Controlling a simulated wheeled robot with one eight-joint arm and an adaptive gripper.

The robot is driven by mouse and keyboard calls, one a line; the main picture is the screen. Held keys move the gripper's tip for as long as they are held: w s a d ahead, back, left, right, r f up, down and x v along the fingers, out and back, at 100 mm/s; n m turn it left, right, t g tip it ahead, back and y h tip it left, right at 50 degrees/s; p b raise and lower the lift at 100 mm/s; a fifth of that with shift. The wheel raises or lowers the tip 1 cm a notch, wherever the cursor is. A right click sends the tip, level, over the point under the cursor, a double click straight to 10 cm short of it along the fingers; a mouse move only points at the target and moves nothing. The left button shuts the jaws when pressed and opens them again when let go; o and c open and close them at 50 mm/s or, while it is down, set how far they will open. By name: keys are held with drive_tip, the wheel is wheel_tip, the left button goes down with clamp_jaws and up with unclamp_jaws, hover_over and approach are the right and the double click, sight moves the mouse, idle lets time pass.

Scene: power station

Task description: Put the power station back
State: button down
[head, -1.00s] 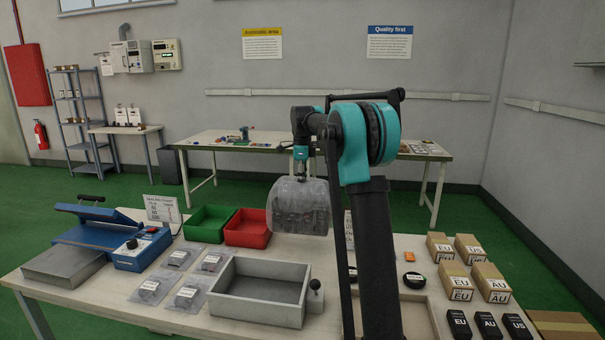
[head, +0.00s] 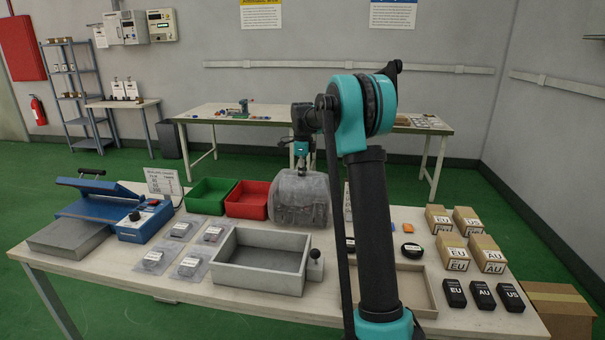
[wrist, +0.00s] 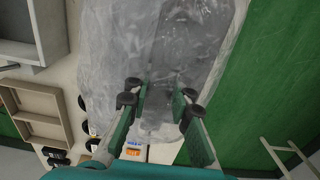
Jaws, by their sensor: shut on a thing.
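My gripper (head: 301,168) is shut on the top of a clear plastic bag (head: 299,190) with dark grey contents. In the wrist view the bag (wrist: 110,50) fills the upper middle, and my gripper's fingertips (wrist: 158,98) press into its film. In the head view the bag hangs upright beside the red bin, near the back edge of the worktable. I cannot tell whether its bottom touches the table. The contents are blurred by the film, so I cannot make out whether they are the power station.
The worktable (head: 190,287) holds a grey box (head: 232,281), green (head: 207,196) and red (head: 247,201) bins, flat bagged parts, a blue sealer (head: 145,220) and a shallow wooden tray (head: 425,300). Cartons (head: 454,252) and black adapters (head: 482,294) stand at right. My arm hides part of the middle.

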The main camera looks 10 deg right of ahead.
idle(0.3)
drive_tip(key=c, duration=1.4)
unclamp_jaws()
drive_tip(key=shift+f, duration=0.1)
drive_tip(key=shift+o, duration=0.2)
wheel_tip(320, 180, up, 12)
